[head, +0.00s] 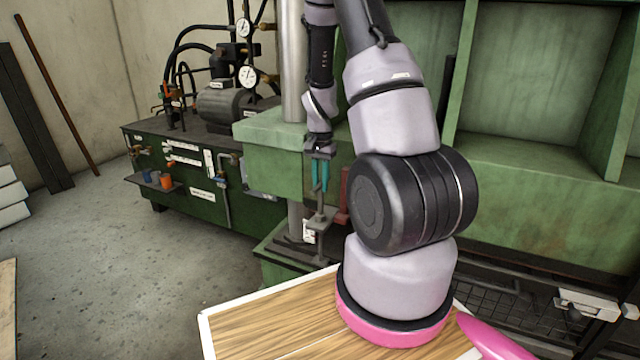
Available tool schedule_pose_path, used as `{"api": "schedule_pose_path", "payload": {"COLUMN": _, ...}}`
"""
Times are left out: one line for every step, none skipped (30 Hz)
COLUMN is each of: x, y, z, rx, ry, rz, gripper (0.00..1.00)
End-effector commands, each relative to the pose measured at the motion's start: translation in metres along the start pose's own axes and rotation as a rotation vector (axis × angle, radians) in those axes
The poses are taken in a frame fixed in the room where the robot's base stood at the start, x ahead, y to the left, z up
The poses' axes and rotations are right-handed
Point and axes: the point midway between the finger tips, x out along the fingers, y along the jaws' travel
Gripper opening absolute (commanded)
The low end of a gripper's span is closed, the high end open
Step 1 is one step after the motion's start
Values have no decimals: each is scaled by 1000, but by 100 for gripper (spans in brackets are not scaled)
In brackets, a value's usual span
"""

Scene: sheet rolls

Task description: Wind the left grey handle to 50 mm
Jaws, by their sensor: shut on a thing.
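My gripper (320,187) points down at the front of the green machine column, its two teal fingers close together. It is shut on the upper end of the left grey handle (320,214), a thin upright grey piece below the fingertips. The handle's gripped end is hidden between the fingers. A small white label (309,231) with dark marks stands beside its lower part, too small to read. No 50 mm mark can be made out from here.
A red part (344,190) stands just right of the fingers. My arm covers the centre right. A green hydraulic unit (180,185) with gauges and hoses stands at the left. A wooden board (270,325) lies in front. The grey floor at left is open.

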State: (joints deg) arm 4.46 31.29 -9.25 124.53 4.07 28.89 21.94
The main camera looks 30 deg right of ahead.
Motion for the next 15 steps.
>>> {"api": "schedule_pose_path", "payload": {"x": 0, "y": 0, "z": 0, "rx": 0, "ry": 0, "rz": 0, "gripper": 0}}
{"api": "schedule_pose_path", "payload": {"x": 0, "y": 0, "z": 0, "rx": 0, "ry": 0, "rz": 0, "gripper": 0}}
{"api": "schedule_pose_path", "payload": {"x": 0, "y": 0, "z": 0, "rx": 0, "ry": 0, "rz": 0, "gripper": 0}}
{"api": "schedule_pose_path", "payload": {"x": 0, "y": 0, "z": 0, "rx": 0, "ry": 0, "rz": 0, "gripper": 0}}
{"api": "schedule_pose_path", "payload": {"x": 0, "y": 0, "z": 0, "rx": 0, "ry": 0, "rz": 0, "gripper": 0}}
{"api": "schedule_pose_path", "payload": {"x": 0, "y": 0, "z": 0, "rx": 0, "ry": 0, "rz": 0, "gripper": 0}}
{"api": "schedule_pose_path", "payload": {"x": 0, "y": 0, "z": 0, "rx": -2, "ry": 0, "rz": 0, "gripper": 0}}
{"api": "schedule_pose_path", "payload": {"x": 0, "y": 0, "z": 0, "rx": -13, "ry": 0, "rz": 0, "gripper": 0}}
{"api": "schedule_pose_path", "payload": {"x": 0, "y": 0, "z": 0, "rx": -46, "ry": 0, "rz": 0, "gripper": 0}}
{"api": "schedule_pose_path", "payload": {"x": 0, "y": 0, "z": -1, "rx": -83, "ry": 0, "rz": -1, "gripper": 0}}
{"api": "schedule_pose_path", "payload": {"x": 0, "y": 0, "z": -1, "rx": -129, "ry": 0, "rz": -1, "gripper": 0}}
{"api": "schedule_pose_path", "payload": {"x": 0, "y": 0, "z": -1, "rx": -196, "ry": 0, "rz": -1, "gripper": 0}}
{"api": "schedule_pose_path", "payload": {"x": 0, "y": 0, "z": -1, "rx": -245, "ry": 0, "rz": -1, "gripper": 0}}
{"api": "schedule_pose_path", "payload": {"x": 0, "y": 0, "z": -1, "rx": -291, "ry": 0, "rz": -1, "gripper": 0}}
{"api": "schedule_pose_path", "payload": {"x": 0, "y": 0, "z": -1, "rx": -342, "ry": 0, "rz": -1, "gripper": 0}}
